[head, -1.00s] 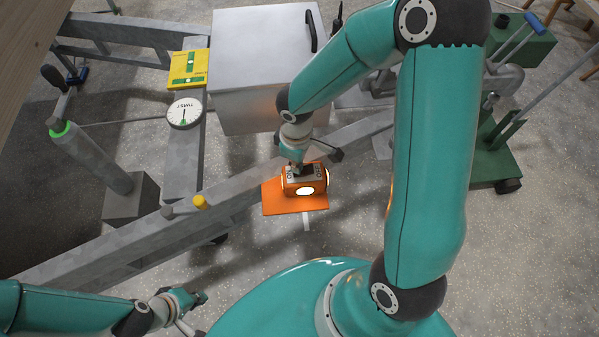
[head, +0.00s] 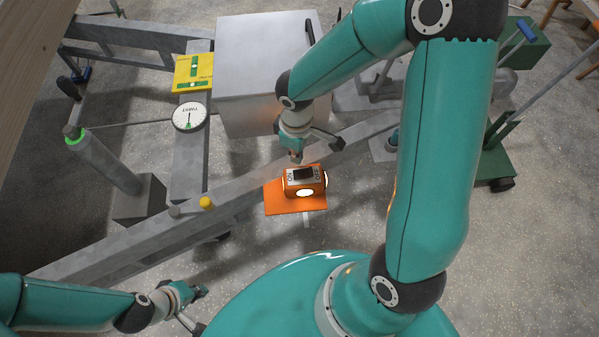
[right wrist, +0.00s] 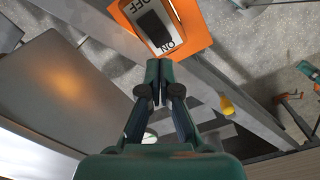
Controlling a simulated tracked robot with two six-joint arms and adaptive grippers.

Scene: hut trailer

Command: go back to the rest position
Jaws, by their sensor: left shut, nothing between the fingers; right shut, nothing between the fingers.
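My right gripper (head: 295,157) is shut and empty, just above and behind an orange lamp box (head: 305,184) with a black rocker switch marked ON and OFF. The lit lamp on its front glows white. The box stands on an orange plate (head: 296,206) beside the grey frame. In the right wrist view the closed fingertips (right wrist: 158,66) point at the switch panel (right wrist: 154,27), seemingly apart from it. My left gripper (head: 199,291) is at the lower left, shut and empty, low in the head view and clear of the frame.
A grey metal box (head: 262,75) stands on the trailer frame (head: 130,235) behind the lamp.

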